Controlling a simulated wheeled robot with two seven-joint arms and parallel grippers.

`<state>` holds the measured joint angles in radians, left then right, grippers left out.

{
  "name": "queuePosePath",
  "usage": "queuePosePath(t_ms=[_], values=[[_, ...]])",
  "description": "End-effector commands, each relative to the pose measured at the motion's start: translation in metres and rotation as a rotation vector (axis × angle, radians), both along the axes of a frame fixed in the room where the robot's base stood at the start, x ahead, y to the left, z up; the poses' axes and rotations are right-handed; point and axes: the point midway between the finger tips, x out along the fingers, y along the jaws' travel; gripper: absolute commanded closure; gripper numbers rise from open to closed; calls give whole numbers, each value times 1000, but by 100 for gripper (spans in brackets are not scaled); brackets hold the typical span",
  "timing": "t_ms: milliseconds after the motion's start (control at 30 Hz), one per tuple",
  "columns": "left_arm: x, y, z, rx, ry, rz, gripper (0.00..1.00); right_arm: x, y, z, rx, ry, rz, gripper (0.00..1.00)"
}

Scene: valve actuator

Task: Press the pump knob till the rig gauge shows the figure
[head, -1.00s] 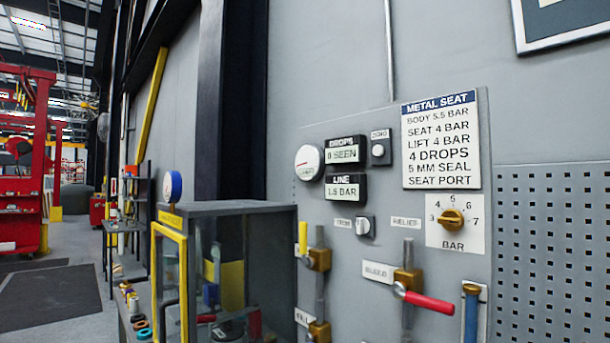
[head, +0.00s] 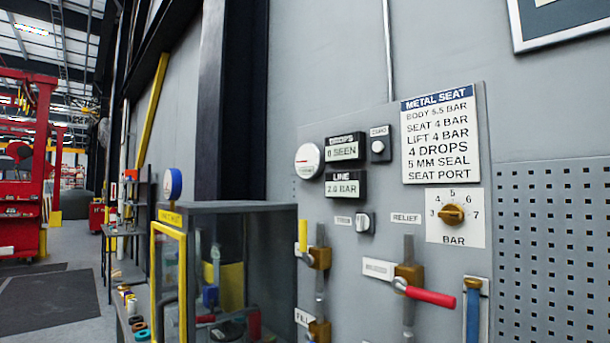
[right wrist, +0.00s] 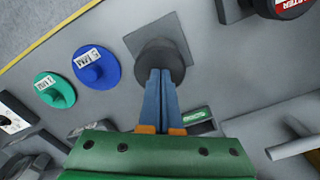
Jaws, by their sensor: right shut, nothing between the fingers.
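The rig's line display (head: 342,185) reads 2.0 BAR in the head view. A round dial gauge (head: 308,161) sits left of the displays; its needle is too small to read. The metal seat card (head: 440,138) lists body 5.5 bar, seat 4 bar, lift 4 bar and 4 drops. In the right wrist view my right gripper (right wrist: 160,75) is shut and empty, its blue fingertips at a dark round knob (right wrist: 163,62) on a grey square plate. The tips overlap the knob's face; contact cannot be told for sure. My left gripper is not in view.
The relief dial (head: 451,215) and the red bleed handle (head: 430,297) are on the panel. A glass-sided cabinet (head: 228,208) stands at left. Blue (right wrist: 97,66) and green (right wrist: 55,90) discs lie left of the knob in the wrist view.

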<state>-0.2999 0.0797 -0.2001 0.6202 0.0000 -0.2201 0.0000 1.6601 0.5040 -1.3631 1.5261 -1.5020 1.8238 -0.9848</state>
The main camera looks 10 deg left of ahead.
Motion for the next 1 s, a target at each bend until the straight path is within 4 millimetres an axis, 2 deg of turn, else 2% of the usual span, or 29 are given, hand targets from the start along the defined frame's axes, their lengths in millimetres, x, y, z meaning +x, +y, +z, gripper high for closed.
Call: queuePosePath(t_ms=[1000], values=[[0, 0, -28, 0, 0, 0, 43, -1, 0, -33, 0, 3, 1, 100]])
